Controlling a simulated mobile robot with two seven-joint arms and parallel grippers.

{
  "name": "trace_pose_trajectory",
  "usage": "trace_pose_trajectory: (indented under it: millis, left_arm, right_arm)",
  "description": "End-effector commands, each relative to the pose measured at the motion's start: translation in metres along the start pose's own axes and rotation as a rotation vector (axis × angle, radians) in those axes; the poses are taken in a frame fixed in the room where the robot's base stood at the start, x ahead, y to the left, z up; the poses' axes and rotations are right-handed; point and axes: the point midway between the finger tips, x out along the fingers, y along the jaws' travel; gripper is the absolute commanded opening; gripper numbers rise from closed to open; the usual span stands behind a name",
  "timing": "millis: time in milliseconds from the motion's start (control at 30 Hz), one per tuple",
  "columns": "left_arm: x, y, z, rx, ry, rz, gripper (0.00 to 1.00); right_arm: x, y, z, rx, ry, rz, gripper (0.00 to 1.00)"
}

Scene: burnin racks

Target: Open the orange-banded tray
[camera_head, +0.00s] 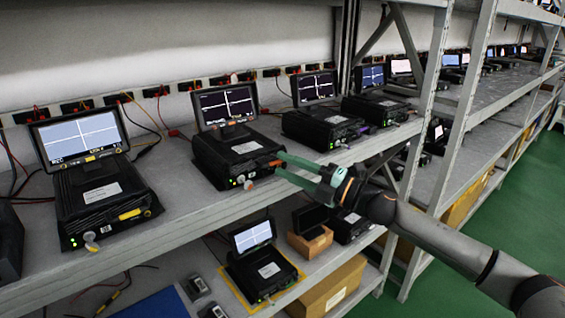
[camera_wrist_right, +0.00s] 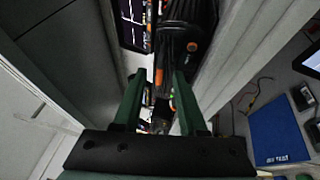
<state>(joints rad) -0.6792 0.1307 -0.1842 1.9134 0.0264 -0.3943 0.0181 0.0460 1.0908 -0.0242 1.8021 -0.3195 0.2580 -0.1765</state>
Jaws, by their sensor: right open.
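The orange-banded tray seems to be the black unit (camera_head: 232,158) on the upper shelf, left of centre in the head view, with a lit screen (camera_head: 228,105) standing on it. Its orange band (camera_head: 273,163) shows at the front right, and a knob with an orange tip hangs at its front edge. My right gripper (camera_head: 280,164) is open, its green fingers pointing at the band. I cannot tell whether they touch it. In the right wrist view a black unit with an orange mark (camera_wrist_right: 192,47) lies just beyond the open fingers. My left gripper is not in view.
A yellow-banded unit (camera_head: 104,200) stands to the left, and another unit (camera_head: 325,124) to the right. A rack post (camera_head: 428,90) rises near my right arm. The lower shelf holds a smaller unit (camera_head: 264,270), a cardboard box (camera_head: 330,288) and a blue mat (camera_wrist_right: 277,137).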

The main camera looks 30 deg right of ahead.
Motion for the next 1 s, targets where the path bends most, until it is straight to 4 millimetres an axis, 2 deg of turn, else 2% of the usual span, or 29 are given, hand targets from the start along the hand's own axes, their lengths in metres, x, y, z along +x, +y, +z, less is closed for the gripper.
trace_pose_trajectory:
  millis: [200,600,933,1000]
  left_arm:
    - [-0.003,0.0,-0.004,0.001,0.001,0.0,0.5]
    - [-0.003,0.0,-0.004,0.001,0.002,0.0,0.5]
    - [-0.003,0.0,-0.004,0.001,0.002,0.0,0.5]
    - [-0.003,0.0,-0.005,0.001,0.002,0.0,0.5]
  right_arm:
    - [0.012,0.001,0.0,0.0,-0.001,0.001,0.41]
    - [0.015,0.0,0.0,0.0,0.0,-0.001,0.4]
    - [0.015,0.0,0.0,0.0,0.001,-0.001,0.03]
    - [0.015,0.0,0.0,0.0,0.001,-0.001,0.0]
